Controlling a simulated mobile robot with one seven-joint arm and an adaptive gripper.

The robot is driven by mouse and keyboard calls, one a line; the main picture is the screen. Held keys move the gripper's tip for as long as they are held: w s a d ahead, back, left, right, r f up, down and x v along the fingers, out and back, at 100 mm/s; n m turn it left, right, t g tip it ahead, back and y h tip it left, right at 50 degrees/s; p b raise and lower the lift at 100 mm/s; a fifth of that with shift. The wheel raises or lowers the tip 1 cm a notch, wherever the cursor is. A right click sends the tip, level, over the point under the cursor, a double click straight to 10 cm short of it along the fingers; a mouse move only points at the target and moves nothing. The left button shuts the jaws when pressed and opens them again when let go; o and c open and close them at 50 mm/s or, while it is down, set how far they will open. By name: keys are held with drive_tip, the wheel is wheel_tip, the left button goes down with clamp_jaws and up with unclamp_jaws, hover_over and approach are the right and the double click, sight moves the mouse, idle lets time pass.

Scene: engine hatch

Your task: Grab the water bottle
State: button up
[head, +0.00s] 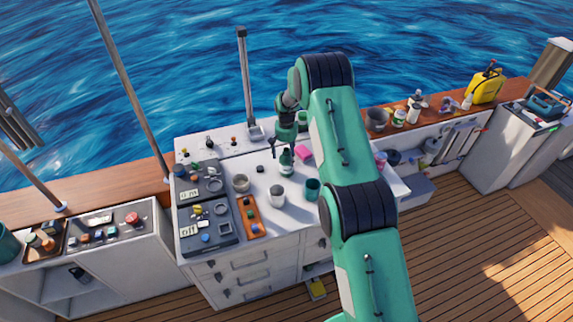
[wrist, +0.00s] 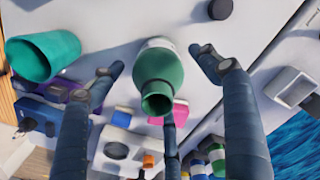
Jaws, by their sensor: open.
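The water bottle is most likely the green bottle with a pale base (wrist: 158,75), in the middle of the wrist view with its open neck toward the camera. In the head view the bottle (head: 286,168) stands on the white worktop just below my gripper (head: 279,152). In the wrist view my gripper (wrist: 158,64) is open, with dark fingers on the left and right of the bottle and another finger below its neck. Gaps show beside the bottle, and I see no finger clearly touching it.
A pink block (head: 303,153) lies just behind the bottle. My arm hides part of the worktop's right side.

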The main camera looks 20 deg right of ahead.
drive_tip(key=shift+f+p, duration=0.3)
drive_tip(key=shift+f, duration=1.4)
drive_tip(key=shift+c, duration=0.5)
drive_tip(key=c, duration=1.4)
drive_tip(key=shift+r, duration=0.25)
drive_tip(key=shift+c, duration=0.2)
wheel_tip(320, 180, up, 9)
drive_tip(key=b, duration=0.1)
drive_tip(key=shift+r+b, duration=0.15)
drive_tip(key=shift+b, duration=0.15)
drive_tip(key=shift+r, duration=0.15)
